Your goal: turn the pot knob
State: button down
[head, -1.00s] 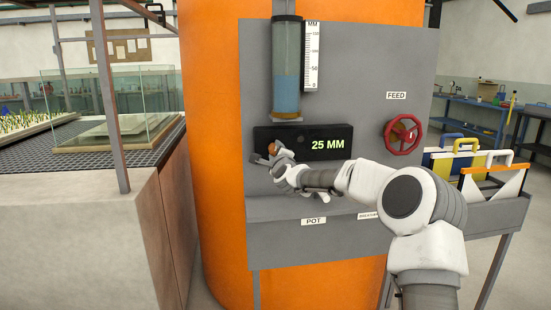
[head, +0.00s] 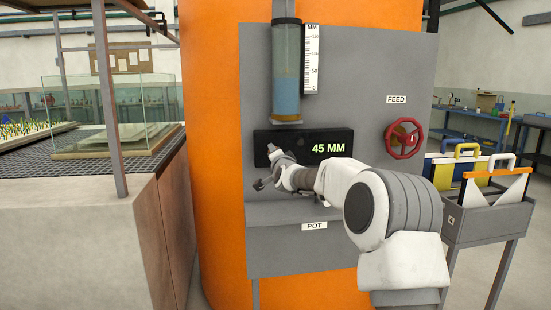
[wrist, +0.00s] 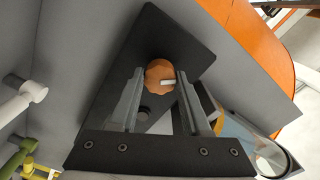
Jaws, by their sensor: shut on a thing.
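The pot knob (wrist: 158,72) is orange-brown and scalloped, with a white pointer mark, on a black panel (wrist: 185,30). In the wrist view it sits between the two fingertips of my gripper (wrist: 159,80), which is shut on it. In the head view my gripper (head: 268,166) is at the left end of the black panel and mostly hides the knob. The green display (head: 331,148) on the panel reads 45 MM. The POT label (head: 314,226) is on the ledge below.
A glass tube (head: 286,70) partly filled with blue water stands above the panel beside a scale (head: 311,60). A red FEED wheel (head: 404,138) is to the right. A grey bin (head: 487,215) stands farther right. A glass tank (head: 112,115) is at the left.

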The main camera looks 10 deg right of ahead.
jog(key=shift+r+n+b, duration=0.1)
jog(key=shift+n+b, duration=0.7)
jog(key=shift+n, duration=4)
jog(key=shift+c, duration=1.9)
grip_release()
jog(key=s, duration=1.7)
jog(key=shift+s+p, duration=0.2)
jog(key=shift+p, duration=0.1)
